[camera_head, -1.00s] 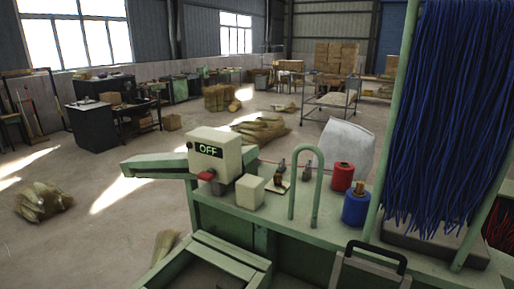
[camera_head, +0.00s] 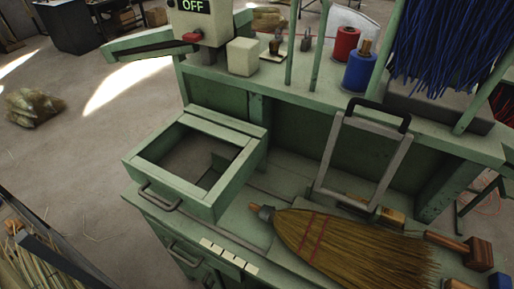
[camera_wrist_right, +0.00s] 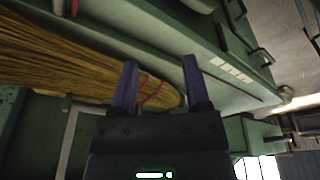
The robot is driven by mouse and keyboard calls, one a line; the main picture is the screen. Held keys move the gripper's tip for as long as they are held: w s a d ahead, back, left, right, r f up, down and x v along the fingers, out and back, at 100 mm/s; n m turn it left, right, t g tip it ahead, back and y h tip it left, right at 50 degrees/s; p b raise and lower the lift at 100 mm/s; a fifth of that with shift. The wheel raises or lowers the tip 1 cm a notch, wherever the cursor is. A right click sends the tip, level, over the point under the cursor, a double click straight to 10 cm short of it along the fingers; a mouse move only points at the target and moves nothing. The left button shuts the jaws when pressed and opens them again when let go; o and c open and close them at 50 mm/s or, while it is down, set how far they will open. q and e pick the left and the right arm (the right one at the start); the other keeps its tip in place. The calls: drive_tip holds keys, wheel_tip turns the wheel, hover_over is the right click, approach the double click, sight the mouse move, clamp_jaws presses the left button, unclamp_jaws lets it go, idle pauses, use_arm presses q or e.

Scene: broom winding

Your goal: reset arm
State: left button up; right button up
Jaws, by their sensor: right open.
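My right gripper (camera_wrist_right: 160,85) shows in the right wrist view, with its two purple fingers apart and nothing between them that it grips. The broom (camera_wrist_right: 90,50) lies beyond the fingers there, its bristles and red binding partly behind them. In the head view the broom (camera_head: 345,244) lies on the green workbench (camera_head: 235,220), bristles to the right and short handle end to the left. Neither of my grippers shows in the head view.
A green open-topped box (camera_head: 215,190) stands on the bench left of the broom. A metal frame with a black handle (camera_head: 360,155) stands behind the broom. A red spool (camera_head: 346,43), a blue spool (camera_head: 361,70) and a control box reading OFF (camera_head: 200,22) are on the upper shelf.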

drive_tip(key=s+f+b, duration=0.2)
drive_tip(key=f+b, duration=0.2)
drive_tip(key=f, duration=0.5)
drive_tip(key=s+d+f+g+b, duration=0.1)
drive_tip(key=s+f+b, duration=0.3)
drive_tip(key=f, duration=0.5)
drive_tip(key=s+f+b, duration=0.1)
drive_tip(key=f+b, duration=0.4)
drive_tip(key=f, duration=0.4)
use_arm(q)
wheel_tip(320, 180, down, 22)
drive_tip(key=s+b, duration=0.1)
drive_tip(key=b, duration=0.6)
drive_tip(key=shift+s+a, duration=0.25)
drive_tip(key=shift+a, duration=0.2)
use_arm(e)
drive_tip(key=s+d+f+g, duration=0.1)
drive_tip(key=s+d+f, duration=0.1)
drive_tip(key=s+f, duration=0.7)
wheel_tip(320, 180, down, 2)
drive_tip(key=shift+f, duration=0.25)
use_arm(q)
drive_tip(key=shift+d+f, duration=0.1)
use_arm(e)
drive_tip(key=shift+d, duration=0.15)
drive_tip(key=shift+s, duration=0.1)
